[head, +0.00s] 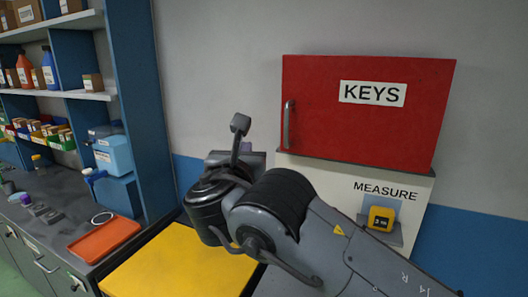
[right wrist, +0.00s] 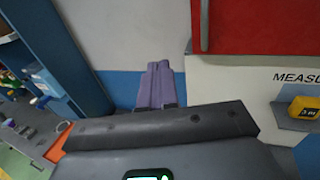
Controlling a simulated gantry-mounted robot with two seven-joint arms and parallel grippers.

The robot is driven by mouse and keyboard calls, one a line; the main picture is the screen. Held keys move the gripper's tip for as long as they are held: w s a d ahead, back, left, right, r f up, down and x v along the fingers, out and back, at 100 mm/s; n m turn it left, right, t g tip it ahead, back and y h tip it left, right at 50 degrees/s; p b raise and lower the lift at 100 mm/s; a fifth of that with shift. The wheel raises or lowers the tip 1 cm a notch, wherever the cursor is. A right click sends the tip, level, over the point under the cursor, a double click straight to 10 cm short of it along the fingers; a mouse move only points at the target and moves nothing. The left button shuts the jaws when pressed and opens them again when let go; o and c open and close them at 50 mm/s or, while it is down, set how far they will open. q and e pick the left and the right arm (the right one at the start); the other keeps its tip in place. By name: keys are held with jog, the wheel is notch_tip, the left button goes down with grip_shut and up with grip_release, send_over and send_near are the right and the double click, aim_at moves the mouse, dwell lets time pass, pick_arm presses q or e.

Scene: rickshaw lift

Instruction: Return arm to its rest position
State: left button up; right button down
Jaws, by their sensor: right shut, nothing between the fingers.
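My right arm reaches in from the lower right in the head view, bent at the wrist in front of the wall. My right gripper shows in the right wrist view as two purple fingers (right wrist: 160,80) that lie together, with nothing between them. In the head view the wrist links mostly hide the fingers. The gripper is below and left of the red KEYS cabinet (head: 420,120), apart from its vertical handle (head: 288,125). The cabinet door looks closed. My left gripper is in neither view.
A yellow tape measure (head: 380,218) sits on a small ledge under the MEASURE label. A yellow surface (head: 170,265) lies below my arm. An orange tray (head: 104,239) lies on the dark counter at left. Blue shelving (head: 140,110) with bottles and boxes stands beyond.

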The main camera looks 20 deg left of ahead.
jog(key=s+d+f+m+g+y, duration=0.15)
jog(key=f+m, duration=0.35)
jog(key=f, duration=0.5)
jog(key=s+f+m+g, duration=0.2)
jog(key=f+m+g, duration=0.15)
jog(key=f, duration=0.65)
jog(key=s+d+f+m+g, duration=0.1)
jog(key=s+d+f+m, duration=0.2)
jog(key=d+f+m, duration=0.4)
jog(key=s+d+f+m+g, duration=0.25)
jog(key=d+f+m, duration=0.25)
jog(key=f, duration=0.4)
jog(key=s+d+f+m+g+h, duration=0.2)
jog(key=s+d+f+m+g, duration=0.1)
jog(key=s+d+f+m, duration=0.8)
jog(key=s+d+f+m+g+h, duration=0.2)
jog(key=s+d+f+m, duration=0.2)
jog(key=s+d+f, duration=0.75)
jog(key=w+r+p+v, duration=0.1)
jog(key=w+p+v, duration=0.3)
jog(key=p+v, duration=1.2)
jog(key=w+d+r+p+v, duration=0.1)
jog(key=w+p+v, duration=0.2)
jog(key=p+v, duration=1.4)
notch_tip(320, 180, up, 4)
jog(key=shift+s+f+p, duration=0.15)
jog(key=shift+p, duration=0.15)
jog(key=shift+d+m+g, duration=0.1)
jog(key=shift+m+g, duration=0.15)
